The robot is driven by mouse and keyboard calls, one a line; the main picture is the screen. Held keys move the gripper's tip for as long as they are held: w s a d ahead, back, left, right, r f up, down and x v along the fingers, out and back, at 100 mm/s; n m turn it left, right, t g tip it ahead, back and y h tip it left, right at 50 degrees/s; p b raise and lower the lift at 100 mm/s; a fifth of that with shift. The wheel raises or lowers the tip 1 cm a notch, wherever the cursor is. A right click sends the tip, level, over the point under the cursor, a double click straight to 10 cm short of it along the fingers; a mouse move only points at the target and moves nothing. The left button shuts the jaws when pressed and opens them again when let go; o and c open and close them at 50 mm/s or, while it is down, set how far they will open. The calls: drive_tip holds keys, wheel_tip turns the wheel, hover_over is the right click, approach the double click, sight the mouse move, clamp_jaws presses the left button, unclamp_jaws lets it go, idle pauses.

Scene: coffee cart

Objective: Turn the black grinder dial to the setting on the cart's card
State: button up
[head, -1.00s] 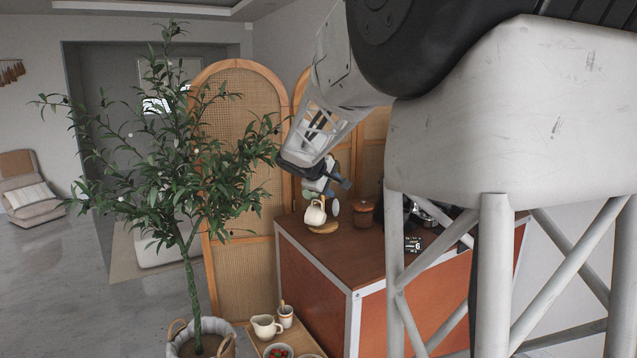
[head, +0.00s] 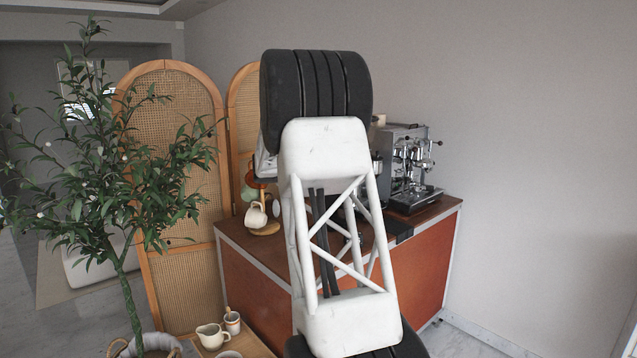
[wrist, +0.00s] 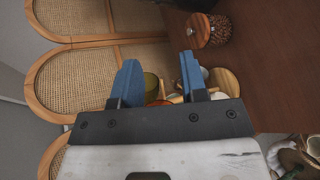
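The black grinder dial does not show clearly in either view. In the head view my arm stands in front of the middle of the cart (head: 252,276) and hides what is behind it. The card with its number is hidden there too. My gripper (wrist: 158,60) shows in the wrist view with its two blue fingers apart and nothing between them that it grips.
A cream mug (head: 256,216) hangs on a stand at the cart's left end. An espresso machine (head: 408,165) stands at the right end. In the wrist view, a jar of beans (wrist: 220,30) is beyond the fingers. A plant (head: 110,190) and woven screens (head: 180,120) are left.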

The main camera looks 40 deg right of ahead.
drive_tip(key=w+d+f+n, duration=0.1)
drive_tip(key=w+d+f, duration=0.1)
drive_tip(key=d, duration=0.2)
drive_tip(key=w+d+f+n+h, duration=0.1)
drive_tip(key=w+d+f, duration=0.1)
drive_tip(key=d, duration=0.3)
drive_tip(key=w+d+f+n+t, duration=0.1)
drive_tip(key=w+d+f, duration=0.1)
drive_tip(key=d+f, duration=0.1)
drive_tip(key=shift+w+d+h, duration=0.3)
drive_tip(key=shift+w+d, duration=0.05)
drive_tip(key=shift+d, duration=0.55)
drive_tip(key=shift+d, duration=0.1)
drive_tip(key=shift+x, duration=3.7)
drive_tip(key=shift+w+f, duration=0.1)
drive_tip(key=shift+w, duration=0.05)
clamp_jaws()
